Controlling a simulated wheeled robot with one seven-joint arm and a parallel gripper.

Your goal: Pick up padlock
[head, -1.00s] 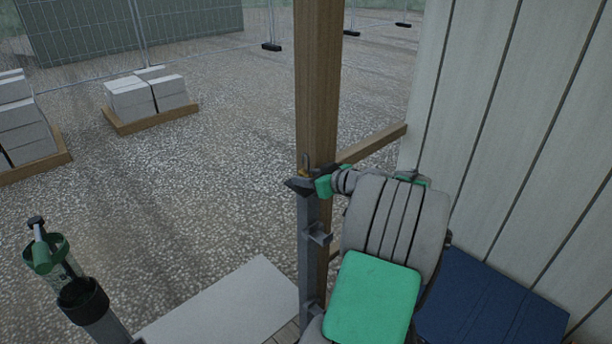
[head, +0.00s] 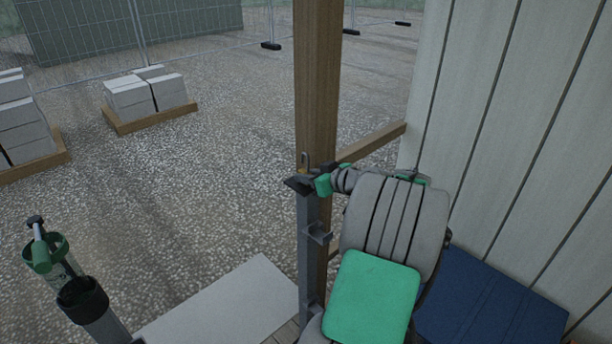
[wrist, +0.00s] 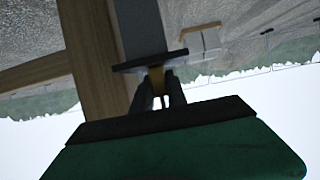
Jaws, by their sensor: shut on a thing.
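The padlock (head: 305,161) is small, with a grey shackle standing upright and a brass body that is mostly hidden. It is at the top of a grey metal upright, against the wooden post. My gripper (head: 309,178) reaches it from the right and is shut on it. In the wrist view, the brass body of the padlock (wrist: 157,76) shows between the dark fingers of my gripper (wrist: 161,98). A dark plate (wrist: 149,61) on top of the upright lies right beside the padlock. I cannot tell whether the padlock still touches it.
The wooden post (head: 318,85) stands directly behind my gripper, with a wooden rail (head: 372,146) running right to a pale plank wall (head: 500,130). The grey upright (head: 308,260) has brackets below. Block pallets (head: 150,118) stand far left on open gravel.

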